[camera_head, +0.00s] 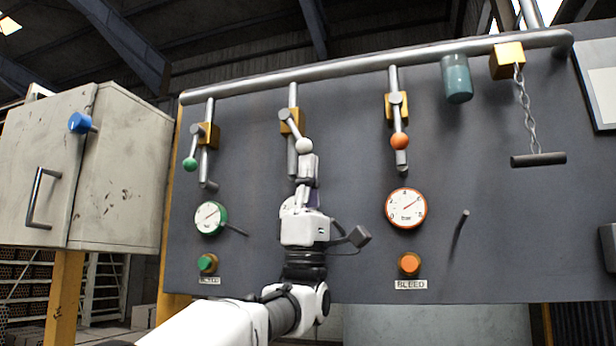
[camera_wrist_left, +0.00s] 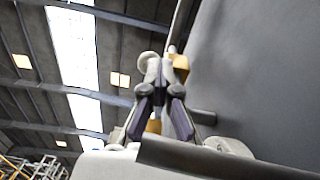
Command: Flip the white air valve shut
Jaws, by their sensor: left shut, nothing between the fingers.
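The white air valve is a lever with a white ball knob (camera_head: 303,145) on a yellow valve body (camera_head: 292,121), in the middle of the panel. Its lever slants down and slightly right from the pivot. My left gripper (camera_head: 306,161) points up from below, shut and empty, its tips just under the white knob. Whether the tips touch the knob I cannot tell. In the left wrist view the white knob (camera_wrist_left: 148,57) shows by the closed fingertips (camera_wrist_left: 161,72), with the yellow body (camera_wrist_left: 180,62) behind. The dial below this valve is mostly hidden by my gripper. My right gripper is not in view.
A green-knobbed valve (camera_head: 190,164) is to the left and an orange-knobbed one (camera_head: 399,141) to the right. Gauges and buttons sit below them. Thin pegs (camera_head: 461,222) stick out of the panel. A chain with a bar (camera_head: 538,159) hangs at right; a metal cabinet (camera_head: 100,165) stands left.

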